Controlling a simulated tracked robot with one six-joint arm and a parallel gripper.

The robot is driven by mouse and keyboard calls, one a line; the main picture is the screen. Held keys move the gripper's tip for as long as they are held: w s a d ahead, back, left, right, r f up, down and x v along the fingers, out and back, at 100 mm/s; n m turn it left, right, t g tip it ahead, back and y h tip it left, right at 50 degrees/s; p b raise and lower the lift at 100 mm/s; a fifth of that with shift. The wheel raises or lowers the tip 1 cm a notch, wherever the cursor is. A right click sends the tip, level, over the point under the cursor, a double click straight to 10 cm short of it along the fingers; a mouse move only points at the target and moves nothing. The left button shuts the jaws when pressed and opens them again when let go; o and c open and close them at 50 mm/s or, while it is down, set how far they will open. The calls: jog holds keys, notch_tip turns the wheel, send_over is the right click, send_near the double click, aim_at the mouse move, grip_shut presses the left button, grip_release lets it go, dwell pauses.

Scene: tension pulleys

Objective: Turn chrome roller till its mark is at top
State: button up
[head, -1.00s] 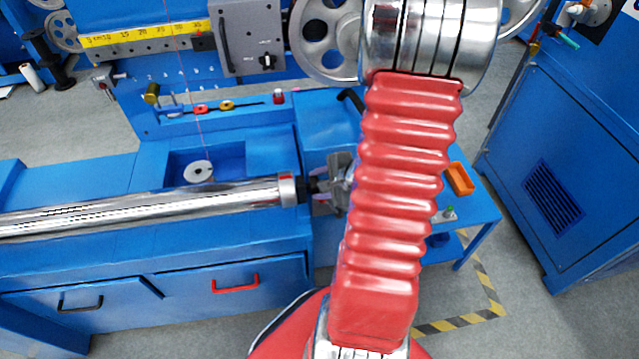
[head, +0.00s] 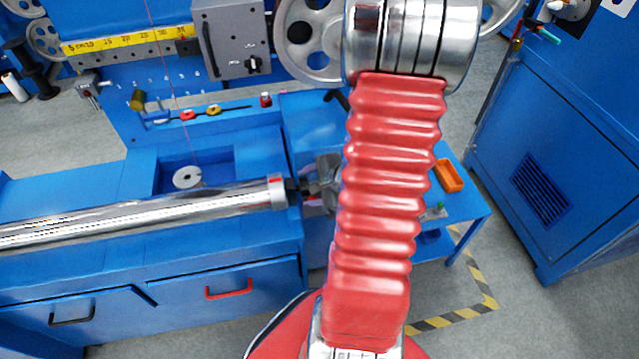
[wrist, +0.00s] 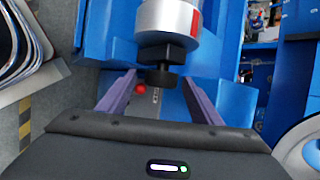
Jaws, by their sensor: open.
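The chrome roller (head: 130,213) lies across the blue bench in the head view, with its collared right end facing my gripper. A red mark (wrist: 195,22) shows on the right side of the roller's end in the wrist view. In the head view my gripper (head: 311,189) is just right of the roller's end, partly hidden by my red arm sleeve.
A white slotted disc (head: 188,177) hangs on a thin line behind the roller. A yellow ruler (head: 128,45) and a grey control box (head: 232,38) are on the back panel. An orange tray (head: 448,176) sits right of my arm. A blue cabinet (head: 560,150) stands farther right.

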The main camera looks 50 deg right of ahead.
jog(key=v, duration=1.3)
jog(key=shift+s+r, duration=0.15)
jog(key=shift+r, duration=0.05)
jog(key=shift+a, duration=0.1)
dwell(1.1)
jog(key=w+a+r+n+g+y, duration=0.1)
jog(key=w+a+r+n+g, duration=0.15)
jog(key=a+n, duration=0.45)
jog(key=w+a+r+n+g+y, duration=0.1)
jog(key=w+a+r+n, duration=0.3)
jog(key=a, duration=0.6)
jog(key=s+a+r+n+h, duration=0.2)
jog(key=s+a+r+n, duration=0.3)
jog(key=a+r+n, duration=0.5)
jog(key=shift+n+t, duration=0.35)
jog(key=shift+n, duration=0.85)
jog(key=shift+a, duration=0.1)
